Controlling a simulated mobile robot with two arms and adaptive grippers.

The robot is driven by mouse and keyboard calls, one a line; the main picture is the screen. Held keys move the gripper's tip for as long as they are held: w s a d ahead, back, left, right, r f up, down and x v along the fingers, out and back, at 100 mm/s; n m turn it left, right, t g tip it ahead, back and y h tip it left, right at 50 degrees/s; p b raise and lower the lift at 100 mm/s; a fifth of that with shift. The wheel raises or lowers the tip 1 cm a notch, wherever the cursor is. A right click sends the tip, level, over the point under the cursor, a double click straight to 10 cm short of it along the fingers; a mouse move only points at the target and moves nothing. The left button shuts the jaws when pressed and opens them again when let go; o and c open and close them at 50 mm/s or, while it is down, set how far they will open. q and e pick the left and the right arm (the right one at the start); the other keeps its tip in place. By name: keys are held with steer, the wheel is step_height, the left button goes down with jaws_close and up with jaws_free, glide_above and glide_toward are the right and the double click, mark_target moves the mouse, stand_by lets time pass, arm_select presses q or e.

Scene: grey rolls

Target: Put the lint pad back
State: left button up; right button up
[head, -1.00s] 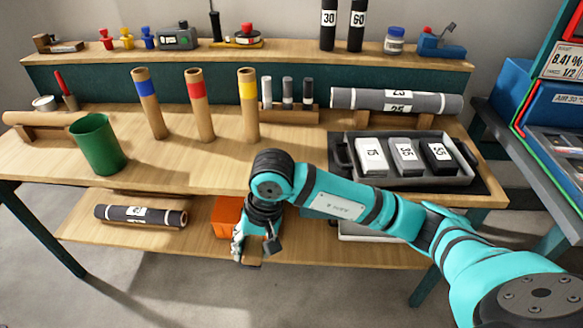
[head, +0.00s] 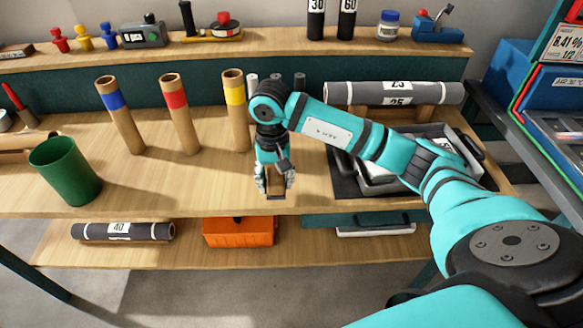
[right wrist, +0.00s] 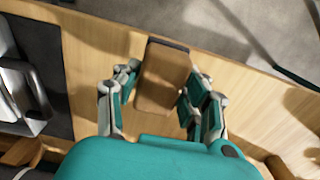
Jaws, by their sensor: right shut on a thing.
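The lint pad is a small brown block with a dark strip along one edge. It shows between the fingers of my right gripper (head: 275,182) in the head view, where the pad (head: 276,189) is mostly covered by the fingers. In the right wrist view the pad (right wrist: 163,80) sits between the two finger pairs of my right gripper (right wrist: 160,92), which is shut on it. The gripper points down over the front part of the wooden table top (head: 220,180). My left gripper is not in view.
Tubes with blue, red and yellow bands (head: 178,112) stand left of my right gripper; a green cup (head: 64,171) stands further left. A black-handled tray (head: 408,182) lies right, partly behind my arm. An orange bin (head: 238,231) and a dark roll (head: 122,231) are on the lower shelf.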

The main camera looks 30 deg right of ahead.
steer(key=d, duration=0.1)
steer(key=w+d, duration=0.2)
steer(key=d, duration=0.1)
steer(key=shift+w+d+f+p, duration=0.1)
steer(key=shift+f+p, duration=0.15)
steer(key=shift+p, duration=0.05)
steer(key=d, duration=0.1)
steer(key=w+d, duration=0.1)
steer(key=shift+d+f, duration=0.2)
steer(key=shift+d, duration=0.1)
steer(key=shift+w+f+p, duration=0.1)
steer(key=shift+f+p, duration=0.15)
steer(key=shift+p, duration=0.05)
step_height(320, 180, down, 3)
steer(key=shift+p, duration=0.4)
steer(key=o, duration=0.8)
steer(key=shift+o, duration=1.1)
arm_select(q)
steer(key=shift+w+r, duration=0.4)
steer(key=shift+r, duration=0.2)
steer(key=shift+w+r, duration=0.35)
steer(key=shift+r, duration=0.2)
